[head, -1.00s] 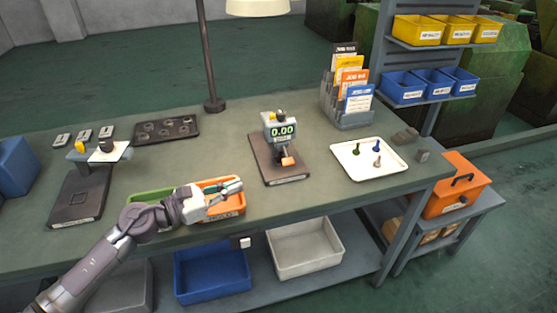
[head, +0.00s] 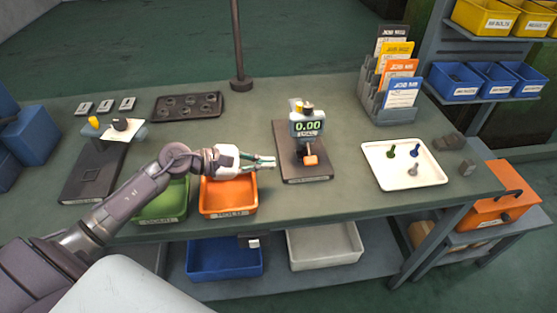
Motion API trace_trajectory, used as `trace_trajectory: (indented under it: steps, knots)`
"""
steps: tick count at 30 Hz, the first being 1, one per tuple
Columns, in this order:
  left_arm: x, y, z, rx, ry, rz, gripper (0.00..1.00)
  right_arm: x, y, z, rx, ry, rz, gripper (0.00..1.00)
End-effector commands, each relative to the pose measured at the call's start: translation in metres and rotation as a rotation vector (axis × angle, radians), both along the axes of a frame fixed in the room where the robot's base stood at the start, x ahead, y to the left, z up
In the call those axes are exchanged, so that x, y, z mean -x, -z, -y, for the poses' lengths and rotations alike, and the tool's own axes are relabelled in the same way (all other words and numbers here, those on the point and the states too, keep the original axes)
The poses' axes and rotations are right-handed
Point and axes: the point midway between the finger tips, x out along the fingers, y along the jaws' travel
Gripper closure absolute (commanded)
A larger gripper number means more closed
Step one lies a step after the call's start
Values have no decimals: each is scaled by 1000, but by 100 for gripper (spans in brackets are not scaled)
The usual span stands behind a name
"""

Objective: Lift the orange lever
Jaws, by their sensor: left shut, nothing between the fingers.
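The orange lever (head: 311,160) is a small orange block low on the front of the gauge (head: 307,125), whose display reads 0.00. The gauge stands on a dark base plate (head: 286,145) on the workbench. My left gripper (head: 273,162) is shut and empty. It points right, just left of the lever at about the base plate's left edge in the picture, with a small gap to the lever. My right gripper is not in view.
An orange bin (head: 229,209) and a green bin (head: 163,213) lie under my left forearm. A white tray (head: 376,151) with several small coloured pieces is to the right. A lamp pole (head: 237,50) stands behind. A card rack (head: 388,108) is at back right.

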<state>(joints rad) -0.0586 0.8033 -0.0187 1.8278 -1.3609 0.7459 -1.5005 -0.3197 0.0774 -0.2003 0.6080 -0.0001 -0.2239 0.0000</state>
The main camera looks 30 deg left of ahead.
Motion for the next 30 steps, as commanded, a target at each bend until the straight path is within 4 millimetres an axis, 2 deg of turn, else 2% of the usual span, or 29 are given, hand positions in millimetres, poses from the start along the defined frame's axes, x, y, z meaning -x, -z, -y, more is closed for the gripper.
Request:
trace_trajectory:
  steps: [6, 9, 18, 30]
  knots:
    - [-26, 6, 30, 5, 2, 2, 100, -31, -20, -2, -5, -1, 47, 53]
    - [-38, 12, 42, 4, 0, 1, 100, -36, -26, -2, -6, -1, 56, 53]
    - [-56, 24, 62, 2, 1, 0, 100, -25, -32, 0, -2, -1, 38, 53]
    - [-56, 25, 62, 2, 1, -1, 100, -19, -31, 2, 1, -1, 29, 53]
